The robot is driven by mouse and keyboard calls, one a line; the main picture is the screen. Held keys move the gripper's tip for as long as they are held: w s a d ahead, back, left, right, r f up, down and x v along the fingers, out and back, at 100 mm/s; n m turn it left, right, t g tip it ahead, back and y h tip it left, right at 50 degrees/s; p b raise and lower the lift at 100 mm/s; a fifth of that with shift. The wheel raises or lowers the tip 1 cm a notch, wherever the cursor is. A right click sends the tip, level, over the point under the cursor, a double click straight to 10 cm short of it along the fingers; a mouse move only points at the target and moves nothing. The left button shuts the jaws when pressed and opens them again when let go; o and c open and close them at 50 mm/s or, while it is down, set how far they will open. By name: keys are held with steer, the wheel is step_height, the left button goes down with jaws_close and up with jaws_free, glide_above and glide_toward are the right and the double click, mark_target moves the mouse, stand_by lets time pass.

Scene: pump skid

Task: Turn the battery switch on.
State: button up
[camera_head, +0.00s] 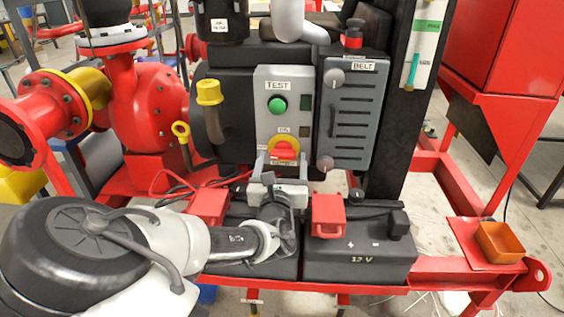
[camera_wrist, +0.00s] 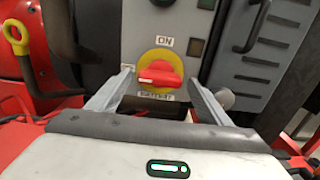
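The battery switch (camera_head: 285,149) is a red knob on a round yellow plate, low on the grey panel (camera_head: 277,80) under the green TEST button. In the wrist view the switch (camera_wrist: 160,72) shows its red handle lying about level, with an ON label above and a BATTERY label below. A small label at its left is partly hidden by a finger. My gripper (camera_head: 282,162) is open and empty. In the wrist view my gripper (camera_wrist: 160,78) has one finger on each side of the yellow plate's lower part. I cannot tell whether the fingertips touch the panel.
A grey BELT guard (camera_head: 346,115) with knobs stands right of the panel. A yellow-capped pipe (camera_head: 209,95) and yellow ring handle (camera_head: 181,131) are at left. A black 12 V battery (camera_head: 358,262) with a red terminal cover (camera_head: 328,215) sits below. An orange tray (camera_head: 500,242) is at right.

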steer(key=c, duration=0.9)
steer(key=shift+o, duration=0.2)
steer(key=shift+m, duration=0.3)
steer(key=m+p, duration=0.2)
steer(key=m, duration=0.1)
steer(key=shift+r+m, duration=0.1)
steer(key=shift+m, duration=0.3)
steer(key=m+p, duration=0.1)
steer(key=m, duration=0.3)
steer(key=shift+m+p, duration=0.3)
steer(key=m, duration=0.4)
steer(key=shift+m, duration=0.3)
steer(key=m, duration=0.4)
steer(key=shift+m, duration=0.3)
steer(key=o, duration=1)
